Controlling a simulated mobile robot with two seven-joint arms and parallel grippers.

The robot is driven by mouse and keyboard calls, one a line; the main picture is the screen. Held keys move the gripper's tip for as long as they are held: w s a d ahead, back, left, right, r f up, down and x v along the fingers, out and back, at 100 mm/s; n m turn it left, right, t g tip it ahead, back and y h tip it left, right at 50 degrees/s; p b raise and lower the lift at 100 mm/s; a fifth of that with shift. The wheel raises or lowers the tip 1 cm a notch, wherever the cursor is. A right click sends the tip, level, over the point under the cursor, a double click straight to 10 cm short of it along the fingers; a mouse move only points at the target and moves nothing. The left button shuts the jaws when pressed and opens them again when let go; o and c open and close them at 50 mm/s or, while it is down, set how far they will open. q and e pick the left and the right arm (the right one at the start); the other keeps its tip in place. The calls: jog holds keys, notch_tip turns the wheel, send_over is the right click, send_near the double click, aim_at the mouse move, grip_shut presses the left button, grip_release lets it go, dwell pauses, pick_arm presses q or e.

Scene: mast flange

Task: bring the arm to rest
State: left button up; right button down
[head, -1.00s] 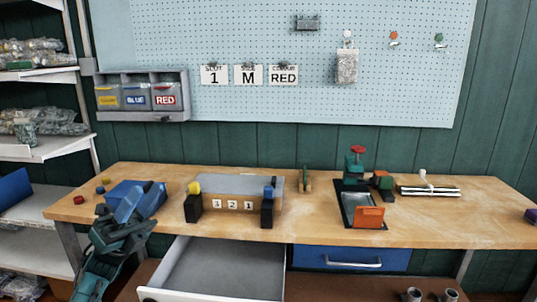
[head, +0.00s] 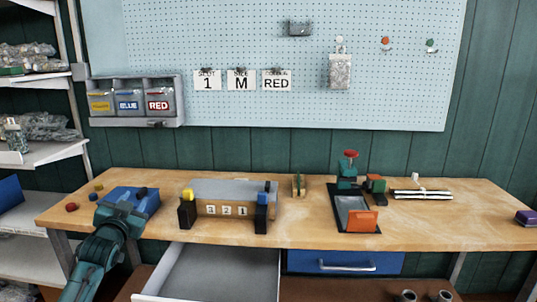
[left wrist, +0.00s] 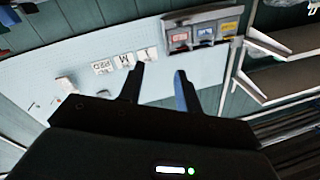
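My left arm comes in from the lower left in the head view. Its gripper (head: 127,206) is over the left end of the workbench, in front of a blue box-like object (head: 120,192) that it partly covers. In the left wrist view the two fingers of this gripper (left wrist: 158,70) stand apart with nothing between them, so it is open and empty. That view is tilted and faces the pegboard (left wrist: 90,75). I cannot tell how far the gripper is from the blue object. My right gripper is in neither view.
The wooden workbench (head: 420,230) holds a numbered block fixture (head: 228,211) and a red-knobbed device (head: 349,170). A drawer (head: 215,275) stands open below. Small round pieces (head: 72,207) lie at the left end. Labelled bins (head: 130,102) hang on the wall; shelves (head: 30,150) stand left.

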pick_arm(q)
jog(key=s+d+f+g+h, duration=0.1)
jog(key=s+d+f, duration=0.25)
jog(key=f, duration=0.35)
jog(key=s+d+f+g+h, duration=0.1)
jog(key=s+d+f+g, duration=0.15)
jog(key=s+f, duration=0.3)
jog(key=s+d+f+g, duration=0.1)
jog(key=s+d+f, duration=0.3)
jog(key=f, duration=0.3)
jog(key=s+d+f+g+h, duration=0.1)
jog(key=s+d+f, duration=0.2)
jog(key=s, duration=0.6)
jog(key=s+d+f+g+h, duration=0.1)
jog(key=s+d+f, duration=0.2)
jog(key=s, duration=0.5)
jog(key=s+d+f+g+h, duration=0.1)
jog(key=s+d+f, duration=0.1)
jog(key=s+d, duration=0.3)
jog(key=s, duration=0.4)
jog(key=shift+s+f+n, duration=0.35)
jog(key=shift+f+n, duration=0.05)
